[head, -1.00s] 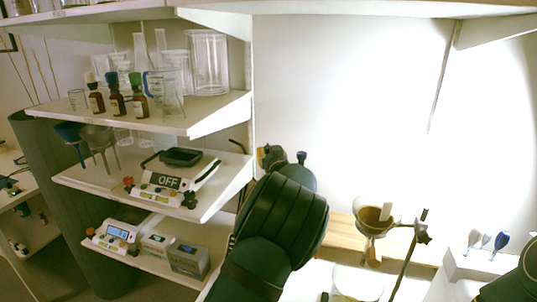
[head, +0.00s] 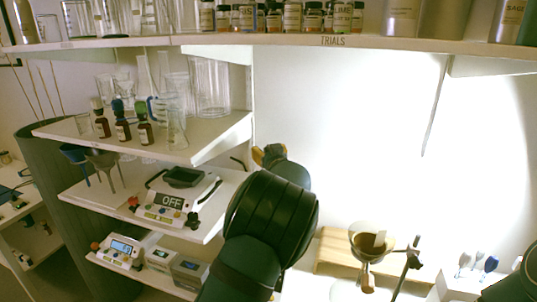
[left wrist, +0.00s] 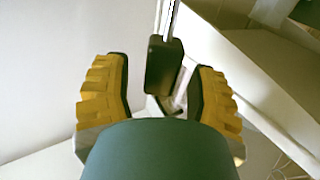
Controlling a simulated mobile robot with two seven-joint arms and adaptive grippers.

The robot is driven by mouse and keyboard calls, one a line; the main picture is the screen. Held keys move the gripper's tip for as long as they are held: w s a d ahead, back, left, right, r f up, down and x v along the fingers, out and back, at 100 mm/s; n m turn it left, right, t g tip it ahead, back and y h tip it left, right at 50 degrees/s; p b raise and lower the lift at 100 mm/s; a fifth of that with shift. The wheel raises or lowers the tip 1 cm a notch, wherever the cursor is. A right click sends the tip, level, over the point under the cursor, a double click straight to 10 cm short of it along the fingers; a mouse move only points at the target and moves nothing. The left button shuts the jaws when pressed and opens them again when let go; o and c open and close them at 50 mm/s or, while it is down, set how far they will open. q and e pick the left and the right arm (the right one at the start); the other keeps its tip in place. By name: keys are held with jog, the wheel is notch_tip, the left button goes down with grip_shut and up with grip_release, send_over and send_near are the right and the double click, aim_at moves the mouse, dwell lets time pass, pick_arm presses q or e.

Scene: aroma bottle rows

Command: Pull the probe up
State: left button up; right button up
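The probe looks to be the black block-shaped piece on a thin metal rod in the left wrist view (left wrist: 163,65). My left gripper (left wrist: 160,98) has its two yellow, black-padded fingers spread apart, one on each side of the black piece, with gaps showing on both sides. In the head view my left gripper (head: 268,155) is mostly hidden behind my own dark green arm, beside the shelf's right end; I cannot clearly make out the probe there. Part of my right arm shows at the lower right edge, but its gripper is out of view.
A hot plate reading OFF (head: 170,201) stands on the shelf to the left. Brown dropper bottles (head: 122,126) and glassware are above it. A top shelf (head: 300,43) holds bottle rows. A funnel (head: 370,240) on a stand is at right, with holders beyond.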

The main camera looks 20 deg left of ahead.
pick_arm(q)
jog(key=shift+f, duration=0.2)
jog(key=shift+s+d, duration=0.1)
jog(key=shift+s+d, duration=0.2)
jog(key=shift+s, duration=0.05)
jog(key=v, duration=1.1)
jog(key=shift+s, duration=0.1)
